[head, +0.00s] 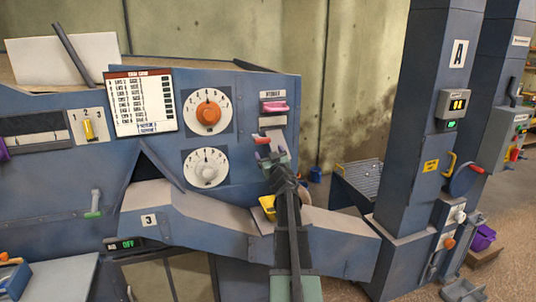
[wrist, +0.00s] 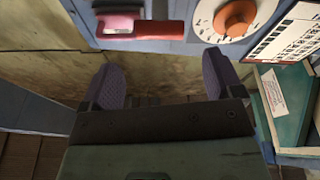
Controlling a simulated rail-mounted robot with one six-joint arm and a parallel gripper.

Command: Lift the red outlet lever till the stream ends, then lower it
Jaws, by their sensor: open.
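A red handle (head: 262,140) sticks out of the blue machine's front, below a pink part (head: 273,106) under a small label. In the wrist view a red bar (wrist: 150,31) lies across the top, with the pink part (wrist: 119,22) beside it. I cannot tell for sure which red part is the outlet lever. My gripper (head: 277,160) is just below the red handle in the head view. In the wrist view my gripper (wrist: 163,76) is open and empty, its two dark fingers apart and short of the red bar. No stream is visible.
An orange knob (head: 208,114) and a white knob (head: 205,169) are left of the handle. A yellow part (head: 268,206) sits on the sloping chute (head: 205,213) below. A blue column (head: 438,130) stands right, with a red-tipped crank (head: 477,169) behind it.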

